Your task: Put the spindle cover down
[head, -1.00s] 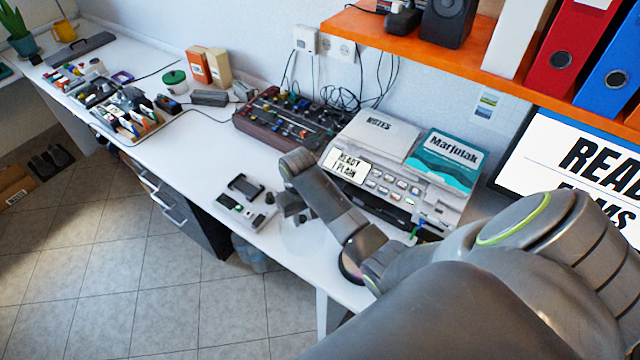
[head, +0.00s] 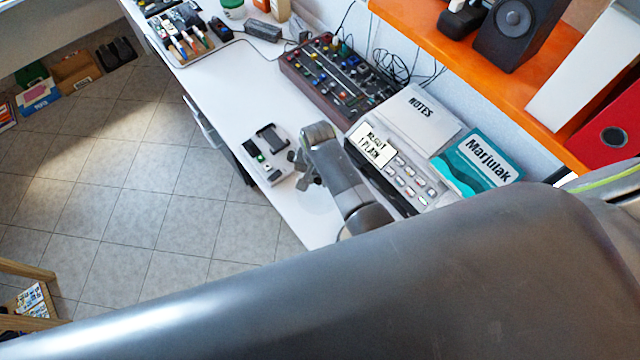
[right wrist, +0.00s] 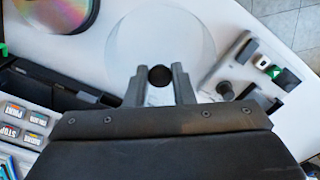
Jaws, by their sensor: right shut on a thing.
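The spindle cover (right wrist: 160,38) is a clear, round, see-through dome in the right wrist view. Its dark knob (right wrist: 160,77) sits between the fingertips of my right gripper (right wrist: 157,88), which is shut on it. In the head view, the right gripper (head: 301,168) is low over the white desk, just right of a small grey device. The cover shows there only as a faint clear shape (head: 319,198) below the gripper. I cannot tell whether its rim touches the desk. My left gripper is not in view.
The small grey device (head: 267,158) with a green button stands close left of the gripper. A button machine (head: 408,180) with notes and a teal book stands to the right. A shiny disc (right wrist: 60,12) shows in the wrist view. The desk's front edge is near.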

